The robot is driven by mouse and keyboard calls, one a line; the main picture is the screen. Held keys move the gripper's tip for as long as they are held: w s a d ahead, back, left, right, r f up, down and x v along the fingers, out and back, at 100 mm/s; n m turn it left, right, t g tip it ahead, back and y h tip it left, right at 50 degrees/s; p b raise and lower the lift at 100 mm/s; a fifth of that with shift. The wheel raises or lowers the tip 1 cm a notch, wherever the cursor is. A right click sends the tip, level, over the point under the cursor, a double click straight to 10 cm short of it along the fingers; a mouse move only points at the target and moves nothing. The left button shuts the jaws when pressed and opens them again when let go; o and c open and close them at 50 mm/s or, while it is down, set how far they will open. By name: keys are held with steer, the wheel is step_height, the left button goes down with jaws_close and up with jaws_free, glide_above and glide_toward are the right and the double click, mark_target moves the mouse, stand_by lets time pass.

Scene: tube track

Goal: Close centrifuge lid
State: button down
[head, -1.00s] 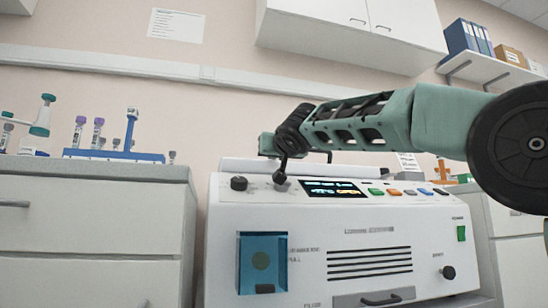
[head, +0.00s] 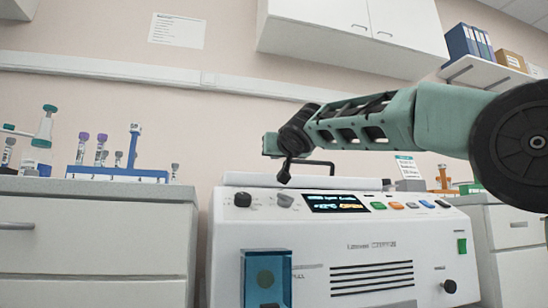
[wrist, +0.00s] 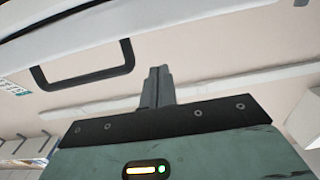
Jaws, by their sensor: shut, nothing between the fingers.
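The white centrifuge (head: 330,235) stands ahead in the head view, with knobs, a lit display and coloured buttons on its sloped panel. Its white lid (head: 262,180) lies low and nearly flat on top; I cannot tell whether it is fully seated. A dark lid handle (head: 325,163) stands up from it, partly behind my arm; the handle also shows at upper left in the wrist view (wrist: 85,78). My gripper (wrist: 157,72) is shut and empty, apart from the handle and to its right in the wrist view.
A blue tube rack (head: 118,173) stands on the left cabinet's counter (head: 90,187). Wall cabinets (head: 355,28) and a shelf with blue binders (head: 470,40) hang above. Orange and green items (head: 470,188) stand to the right of the centrifuge.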

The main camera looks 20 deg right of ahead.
steer(key=s+f+b, duration=0.2)
steer(key=s+f, duration=0.1)
steer(key=s, duration=0.6)
steer(key=shift+b, duration=0.4)
